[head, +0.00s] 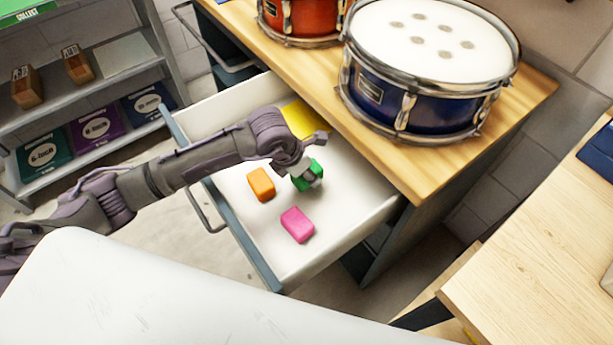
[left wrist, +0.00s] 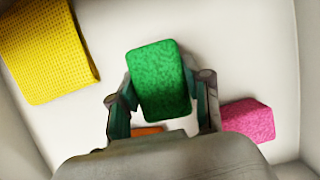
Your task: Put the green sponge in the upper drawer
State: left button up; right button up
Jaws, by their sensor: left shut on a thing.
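The upper drawer (head: 345,222) is pulled open under the wooden bench top. The green sponge (head: 311,171) is inside the drawer's outline, held by my left gripper (head: 309,175). In the left wrist view the green sponge (left wrist: 160,80) sits between the two fingers of my left gripper (left wrist: 163,95), which is shut on it. The white drawer floor (left wrist: 215,60) shows behind it. I cannot tell whether the sponge touches the floor. My right gripper is not in view.
An orange sponge (head: 261,184), a pink sponge (head: 297,225) and a yellow cloth (head: 302,118) lie in the drawer around the green sponge. A blue drum (head: 415,95) and a red drum (head: 300,18) stand on the bench top (head: 385,155). Shelves (head: 95,90) stand at the left.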

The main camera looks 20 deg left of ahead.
pick_arm(q)
notch_tip(320, 180, down, 3)
jog(key=shift+f, duration=0.1)
jog(key=o, duration=0.8)
jog(key=shift+o, duration=0.2)
jog(key=shift+r, duration=0.25)
jog(key=v, duration=1.2)
